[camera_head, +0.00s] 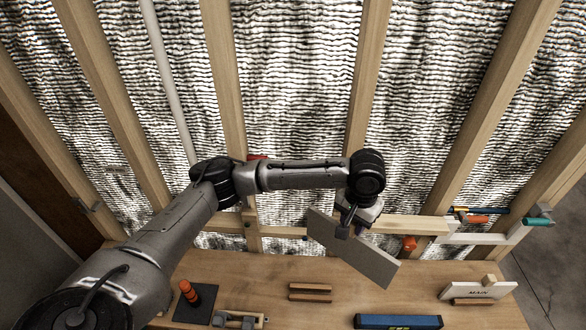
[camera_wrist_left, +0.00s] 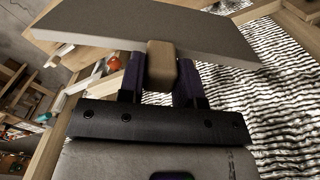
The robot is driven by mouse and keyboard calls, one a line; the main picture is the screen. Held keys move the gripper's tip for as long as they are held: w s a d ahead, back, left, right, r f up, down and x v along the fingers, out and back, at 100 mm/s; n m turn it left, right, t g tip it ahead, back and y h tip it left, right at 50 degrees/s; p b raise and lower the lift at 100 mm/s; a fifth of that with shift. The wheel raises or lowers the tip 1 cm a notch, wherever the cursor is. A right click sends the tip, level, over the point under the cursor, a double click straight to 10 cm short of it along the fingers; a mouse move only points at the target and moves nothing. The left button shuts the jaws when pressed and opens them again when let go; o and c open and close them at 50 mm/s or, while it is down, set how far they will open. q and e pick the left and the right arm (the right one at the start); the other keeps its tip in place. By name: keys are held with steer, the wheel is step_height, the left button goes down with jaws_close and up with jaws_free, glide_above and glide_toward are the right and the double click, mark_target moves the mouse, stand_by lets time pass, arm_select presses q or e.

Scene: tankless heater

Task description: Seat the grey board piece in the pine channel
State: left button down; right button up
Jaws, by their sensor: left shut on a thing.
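The grey board piece (camera_head: 365,255) hangs tilted in the air above the back of the bench. My left gripper (camera_head: 347,222) is at its upper edge. In the left wrist view, the gripper (camera_wrist_left: 160,80) is shut on a small wooden block (camera_wrist_left: 161,62) at the face of the grey board (camera_wrist_left: 140,25). Two short parallel wood strips (camera_head: 310,287) lie on the bench, lower left of the board and apart from it; they look like the pine channel. The board's underside is partly hidden in the wrist view. My right gripper is not in view.
The wooden bench (camera_head: 260,280) holds an orange-handled tool on a dark mat (camera_head: 192,305), a blue level (camera_head: 398,321) and a white MAIN plate (camera_head: 478,291) in a wooden base. Pine studs (camera_head: 368,80) and a pine ledge (camera_head: 420,224) stand behind. Bench room is clear around the strips.

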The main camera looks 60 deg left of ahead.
arm_select(q)
steer(key=s+a+f+n+p, duration=0.2)
steer(key=a+n+p, duration=0.5)
steer(key=a, duration=1.7)
steer(key=shift+a+n+p, duration=0.25)
steer(key=shift+n+p, duration=0.05)
steer(key=shift+p, duration=1.8)
steer(key=shift+f+p, duration=0.35)
steer(key=shift+f, duration=0.95)
steer(key=shift+p, duration=0.35)
